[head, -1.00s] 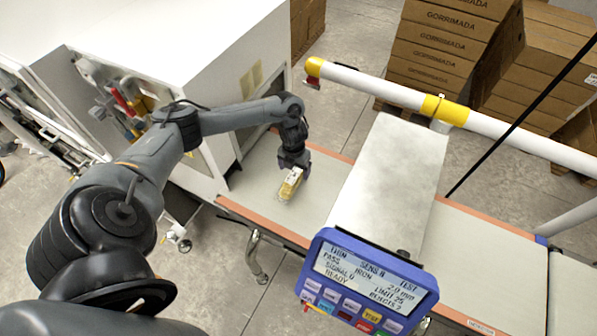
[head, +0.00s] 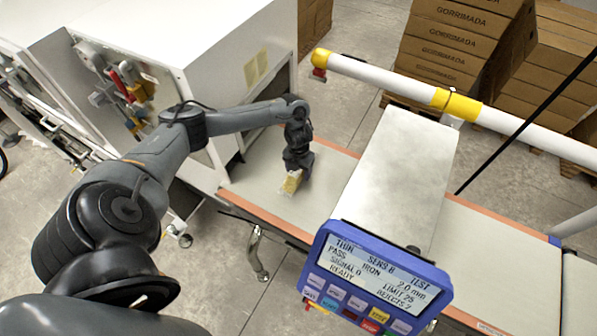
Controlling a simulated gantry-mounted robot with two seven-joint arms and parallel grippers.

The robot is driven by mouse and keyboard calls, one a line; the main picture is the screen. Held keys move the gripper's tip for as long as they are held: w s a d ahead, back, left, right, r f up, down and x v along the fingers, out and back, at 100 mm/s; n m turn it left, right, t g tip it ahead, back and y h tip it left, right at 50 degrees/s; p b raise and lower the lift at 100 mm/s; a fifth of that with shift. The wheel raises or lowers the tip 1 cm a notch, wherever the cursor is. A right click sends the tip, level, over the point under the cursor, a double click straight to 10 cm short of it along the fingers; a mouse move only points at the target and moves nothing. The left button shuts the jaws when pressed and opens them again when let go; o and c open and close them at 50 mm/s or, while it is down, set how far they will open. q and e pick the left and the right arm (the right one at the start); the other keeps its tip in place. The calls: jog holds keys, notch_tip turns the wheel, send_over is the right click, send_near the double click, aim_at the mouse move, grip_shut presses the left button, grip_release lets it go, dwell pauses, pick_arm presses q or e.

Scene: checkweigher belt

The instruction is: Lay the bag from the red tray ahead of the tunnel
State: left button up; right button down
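The bag (head: 291,182) is small, with yellow and pale parts. It is at the belt surface (head: 260,190), left of the tunnel. My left gripper (head: 294,173) points down from above with its fingertips at the bag, and it looks shut on it. The fingers hide the bag's upper part, and I cannot tell whether the bag touches the belt. The tunnel (head: 400,165) is a grey metal box across the belt, to the right of the bag with bare belt between. The red tray does not show. My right gripper is not in view.
A blue display panel (head: 375,285) stands at the tunnel's near side. A white cabinet (head: 235,60) rises left of the belt. A white and yellow rail (head: 390,85) runs behind. Belt right of the tunnel (head: 490,260) is clear. Cardboard boxes (head: 455,50) are stacked at the back.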

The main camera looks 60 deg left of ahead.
pick_arm(q)
jog(key=c, duration=0.9)
jog(key=shift+c, duration=0.2)
jog(key=shift+r, duration=0.2)
